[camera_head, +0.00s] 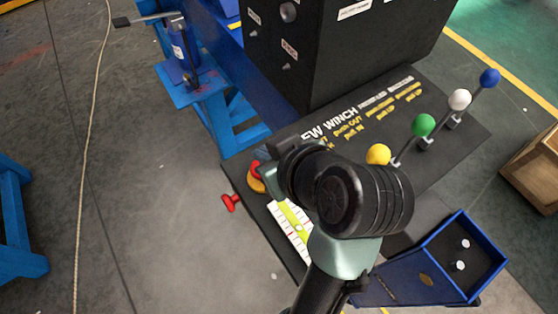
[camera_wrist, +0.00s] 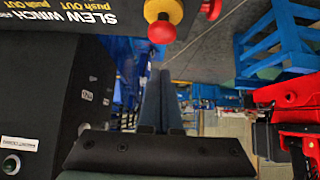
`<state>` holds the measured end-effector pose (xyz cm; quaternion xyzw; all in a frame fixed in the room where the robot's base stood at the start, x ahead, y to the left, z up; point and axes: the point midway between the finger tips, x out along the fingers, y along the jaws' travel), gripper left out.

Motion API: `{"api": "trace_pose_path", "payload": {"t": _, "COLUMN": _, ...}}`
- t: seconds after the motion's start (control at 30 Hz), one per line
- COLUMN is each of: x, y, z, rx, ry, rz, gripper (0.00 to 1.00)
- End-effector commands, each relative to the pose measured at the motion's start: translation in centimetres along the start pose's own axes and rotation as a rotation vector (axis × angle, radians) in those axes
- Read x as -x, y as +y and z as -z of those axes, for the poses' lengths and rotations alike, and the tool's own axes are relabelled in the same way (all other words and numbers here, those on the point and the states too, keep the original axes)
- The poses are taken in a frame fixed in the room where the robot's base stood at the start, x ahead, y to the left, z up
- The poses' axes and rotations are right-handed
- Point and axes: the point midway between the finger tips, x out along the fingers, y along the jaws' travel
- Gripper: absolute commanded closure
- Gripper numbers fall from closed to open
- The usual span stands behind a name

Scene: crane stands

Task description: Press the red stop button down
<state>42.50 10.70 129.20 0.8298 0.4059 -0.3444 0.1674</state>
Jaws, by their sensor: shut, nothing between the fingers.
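The red stop button (camera_wrist: 161,31) sits on a yellow base (camera_wrist: 164,9) at the top of the wrist view. In the head view the red button (camera_head: 256,169) shows at the console's left edge, partly hidden by my wrist and gripper. My gripper (camera_wrist: 161,72) is shut and empty, its two dark fingers side by side. Its tips end just below the button in the wrist view. In the head view my gripper (camera_head: 262,156) is beside the button, mostly covered by my wrist. I cannot tell whether the fingertips touch the button.
A red T-handle (camera_head: 231,202) sticks out near the button. Levers with yellow (camera_head: 378,154), green (camera_head: 423,125), white (camera_head: 459,99) and blue (camera_head: 489,78) knobs stand to the right. A tall black box (camera_head: 330,50) rises behind. Open floor lies left.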

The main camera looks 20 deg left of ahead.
Motion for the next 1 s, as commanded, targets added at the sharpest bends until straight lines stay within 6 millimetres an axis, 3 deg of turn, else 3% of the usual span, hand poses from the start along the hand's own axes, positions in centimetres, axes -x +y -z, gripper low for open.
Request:
{"api": "trace_pose_path", "payload": {"t": 0.3, "x": -2.7, "y": 0.0, "z": -2.3, "rx": -0.002, "ry": -0.002, "rz": 0.000, "gripper": 1.00}}
{"api": "trace_pose_path", "payload": {"t": 0.77, "x": -3.2, "y": 0.0, "z": -2.8, "rx": 0.001, "ry": 0.000, "rz": -0.002, "gripper": 1.00}}
{"api": "trace_pose_path", "payload": {"t": 1.0, "x": -4.8, "y": 0.0, "z": -4.3, "rx": -0.001, "ry": -0.001, "rz": -0.001, "gripper": 1.00}}
